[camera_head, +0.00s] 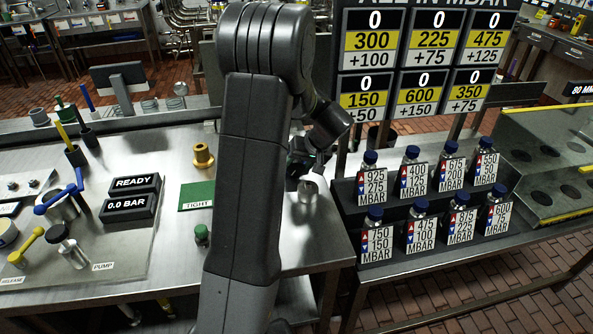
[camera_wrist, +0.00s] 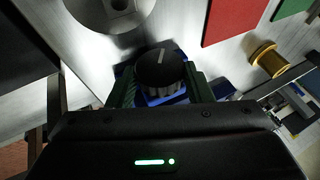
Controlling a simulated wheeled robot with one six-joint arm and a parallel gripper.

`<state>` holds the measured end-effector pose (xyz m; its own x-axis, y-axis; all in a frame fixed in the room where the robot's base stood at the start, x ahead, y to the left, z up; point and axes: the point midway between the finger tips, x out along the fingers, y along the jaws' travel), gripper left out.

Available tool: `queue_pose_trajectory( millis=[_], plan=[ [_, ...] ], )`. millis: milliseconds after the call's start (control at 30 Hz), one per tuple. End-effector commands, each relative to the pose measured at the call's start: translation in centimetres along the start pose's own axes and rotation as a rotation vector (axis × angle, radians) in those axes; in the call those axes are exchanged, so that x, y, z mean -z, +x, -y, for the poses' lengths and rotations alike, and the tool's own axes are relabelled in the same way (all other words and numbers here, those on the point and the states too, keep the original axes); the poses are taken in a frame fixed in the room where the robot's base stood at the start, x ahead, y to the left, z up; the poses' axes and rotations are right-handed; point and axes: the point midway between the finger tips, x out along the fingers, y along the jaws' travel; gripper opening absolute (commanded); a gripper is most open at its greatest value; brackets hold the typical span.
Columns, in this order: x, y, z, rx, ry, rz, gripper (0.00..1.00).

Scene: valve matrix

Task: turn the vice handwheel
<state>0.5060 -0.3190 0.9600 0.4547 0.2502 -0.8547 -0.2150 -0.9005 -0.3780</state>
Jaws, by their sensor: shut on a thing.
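The vice handwheel (camera_wrist: 160,68) is a black ribbed knob with a short white mark on its top. It sits above a blue vice body (camera_wrist: 125,72) in the wrist view. My gripper (camera_wrist: 161,84) is shut on the handwheel, with a green finger on each side of it. The lower part of the handwheel and much of the vice are hidden by the fingers and the gripper body. In the head view my gripper (camera_head: 300,160) is partly hidden behind my arm at the bench's right side, and the handwheel cannot be made out.
The wrist view shows a round silver part (camera_wrist: 115,6), a red plate (camera_wrist: 234,20) and a brass fitting (camera_wrist: 266,60) nearby. In the head view a green TIGHT plate (camera_head: 197,196) lies left of my arm. Labelled bottles (camera_head: 377,240) stand in a black rack at right.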

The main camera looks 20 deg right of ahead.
Motion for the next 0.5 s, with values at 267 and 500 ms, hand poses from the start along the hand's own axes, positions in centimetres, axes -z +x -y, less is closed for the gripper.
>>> queue_pose_trajectory(
  millis=[267, 500],
  plan=[
    [-0.15, 0.40, -0.92, 0.241, 0.101, -0.003, 0.23],
    [-0.20, 0.48, -1.25, 0.448, 0.187, -0.002, 0.23]
  ],
)
